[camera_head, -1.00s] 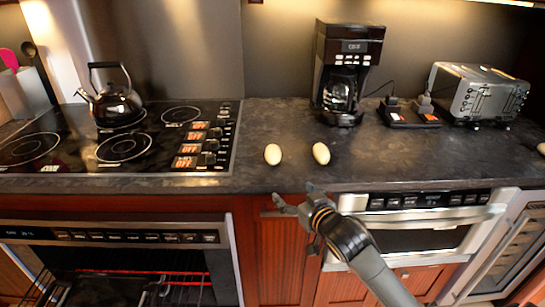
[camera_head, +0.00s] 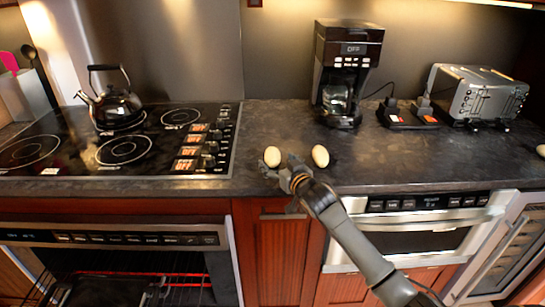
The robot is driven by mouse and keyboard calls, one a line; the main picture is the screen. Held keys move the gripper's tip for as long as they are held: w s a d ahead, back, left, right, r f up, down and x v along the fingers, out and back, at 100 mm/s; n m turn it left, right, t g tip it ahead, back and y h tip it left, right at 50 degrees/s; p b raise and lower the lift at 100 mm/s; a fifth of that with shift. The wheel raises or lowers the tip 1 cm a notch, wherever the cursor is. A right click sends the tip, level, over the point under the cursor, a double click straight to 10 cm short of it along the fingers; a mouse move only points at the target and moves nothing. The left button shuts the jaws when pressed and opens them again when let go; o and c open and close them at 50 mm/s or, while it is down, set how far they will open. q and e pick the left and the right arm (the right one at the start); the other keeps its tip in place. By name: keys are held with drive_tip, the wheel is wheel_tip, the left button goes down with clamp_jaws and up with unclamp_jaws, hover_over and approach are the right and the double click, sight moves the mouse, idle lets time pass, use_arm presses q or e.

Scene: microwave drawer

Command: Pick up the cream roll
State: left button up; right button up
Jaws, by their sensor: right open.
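Two cream-coloured, egg-shaped rolls stand out on the dark counter (camera_head: 400,165): a left roll (camera_head: 272,156) and a right roll (camera_head: 320,156). They look alike, and I cannot tell which one the task names. Nothing is between the fingers that I can see. My left gripper is not in view.
A cooktop with a black kettle (camera_head: 116,104) lies at left. A coffee maker (camera_head: 345,75), a small black board (camera_head: 408,115) and a toaster (camera_head: 481,95) stand at the right back. The oven (camera_head: 115,238) below left is open. Counter behind the rolls is clear.

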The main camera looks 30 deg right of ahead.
drive_tip(key=shift+w+f, duration=0.15)
drive_tip(key=shift+w, duration=0.55)
drive_tip(key=shift+w+f, duration=0.1)
drive_tip(key=shift+w, duration=0.55)
drive_tip(key=shift+c, duration=0.4)
drive_tip(key=c, duration=1.3)
